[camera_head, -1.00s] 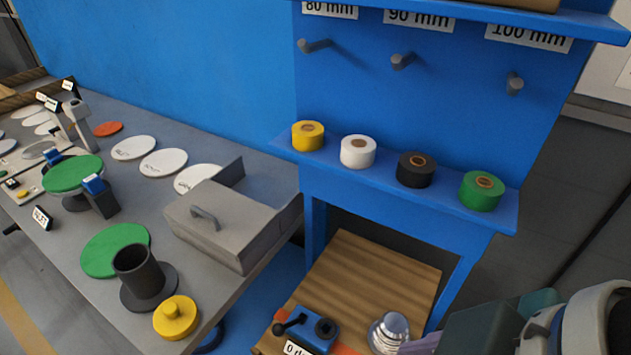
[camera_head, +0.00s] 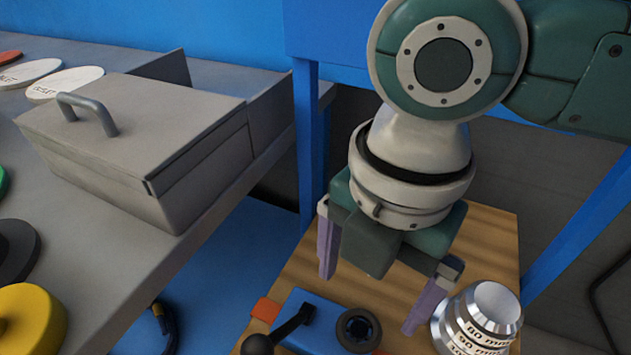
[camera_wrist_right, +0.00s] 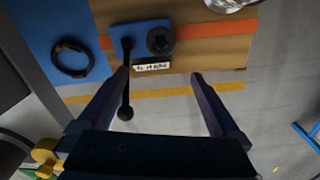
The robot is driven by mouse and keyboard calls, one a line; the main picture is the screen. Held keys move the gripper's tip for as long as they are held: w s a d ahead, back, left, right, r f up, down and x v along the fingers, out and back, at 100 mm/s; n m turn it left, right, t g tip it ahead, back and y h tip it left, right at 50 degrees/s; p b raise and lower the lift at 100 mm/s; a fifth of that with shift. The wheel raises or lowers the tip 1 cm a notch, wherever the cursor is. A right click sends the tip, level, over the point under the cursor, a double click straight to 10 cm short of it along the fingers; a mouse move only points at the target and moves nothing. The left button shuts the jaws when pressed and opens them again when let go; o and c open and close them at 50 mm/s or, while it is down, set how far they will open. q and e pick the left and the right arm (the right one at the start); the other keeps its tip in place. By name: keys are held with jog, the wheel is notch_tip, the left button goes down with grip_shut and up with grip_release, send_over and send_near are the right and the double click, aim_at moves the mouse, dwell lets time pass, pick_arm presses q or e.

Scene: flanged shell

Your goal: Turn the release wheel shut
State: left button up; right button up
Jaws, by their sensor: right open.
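A blue block (camera_head: 305,338) on the wooden stand carries a round black wheel-like part (camera_head: 358,328) with a dark centre. I cannot tell for certain that this is the release wheel. Beside it on the block is a black lever with a ball end (camera_head: 258,345). My right gripper (camera_head: 368,303) is open and empty above the block, its purple fingers apart and pointing down. The right wrist view shows the black round part (camera_wrist_right: 160,40) beyond the fingertips, and the lever (camera_wrist_right: 126,80) reaching towards the left finger. My left gripper is not in view.
A silver stepped piece with mm markings (camera_head: 480,320) stands close beside the right finger. A grey box with a handle (camera_head: 140,135) and a yellow knobbed part (camera_head: 30,320) sit on the grey bench. Blue legs (camera_head: 305,150) flank the wooden stand (camera_head: 490,235).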

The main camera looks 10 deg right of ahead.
aim_at(359, 328)
jog(key=f+b, duration=0.1)
jog(key=f, duration=0.2)
jog(key=f+b, duration=0.1)
jog(key=f, duration=0.3)
jog(key=w+f+b, duration=0.1)
jog(key=f+b, duration=0.1)
jog(key=f, duration=0.2)
jog(key=shift+w+d+f, duration=0.1)
jog(key=shift+d+f, duration=0.15)
jog(key=shift+d, duration=0.1)
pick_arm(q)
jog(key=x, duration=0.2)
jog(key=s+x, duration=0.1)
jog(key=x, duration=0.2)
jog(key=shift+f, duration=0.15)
pick_arm(e)
jog(key=shift+c, duration=0.4)
jog(key=c, duration=1.2)
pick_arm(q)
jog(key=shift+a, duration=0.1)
pick_arm(e)
jog(key=shift+c, duration=0.2)
jog(key=shift+r, duration=0.1)
